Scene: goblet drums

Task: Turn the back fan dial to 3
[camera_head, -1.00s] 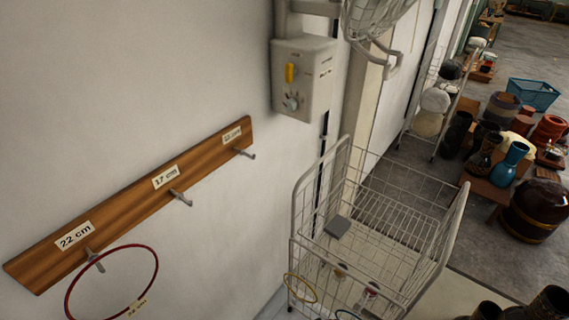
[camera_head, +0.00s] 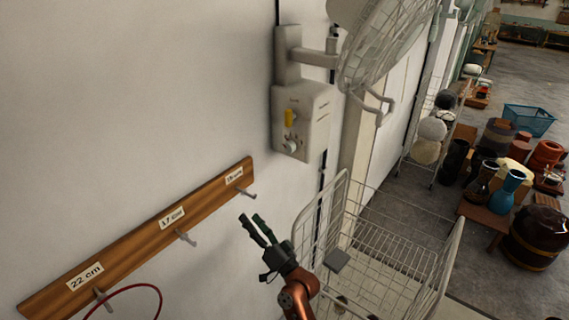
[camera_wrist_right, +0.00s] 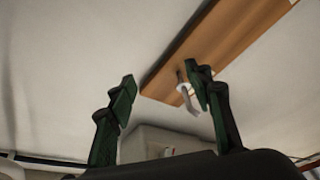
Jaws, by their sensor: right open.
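A cream control box (camera_head: 301,120) is fixed to the wall below a wall-mounted caged fan (camera_head: 386,42). The dial's setting is too small to read. My right gripper (camera_head: 250,219) is raised near the wall, below and to the left of the box, apart from it. It is open and empty. In the right wrist view its two green-black fingers (camera_wrist_right: 160,88) stand well apart, with a pale boxy shape (camera_wrist_right: 160,142) low between them. My left gripper is out of view.
A wooden rail (camera_head: 140,243) with labelled hooks runs along the wall at left; a red ring (camera_head: 140,287) hangs from the 22 cm hook. A wire cart (camera_head: 385,255) stands right of my right arm. Drums and jars (camera_head: 510,185) stand farther right.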

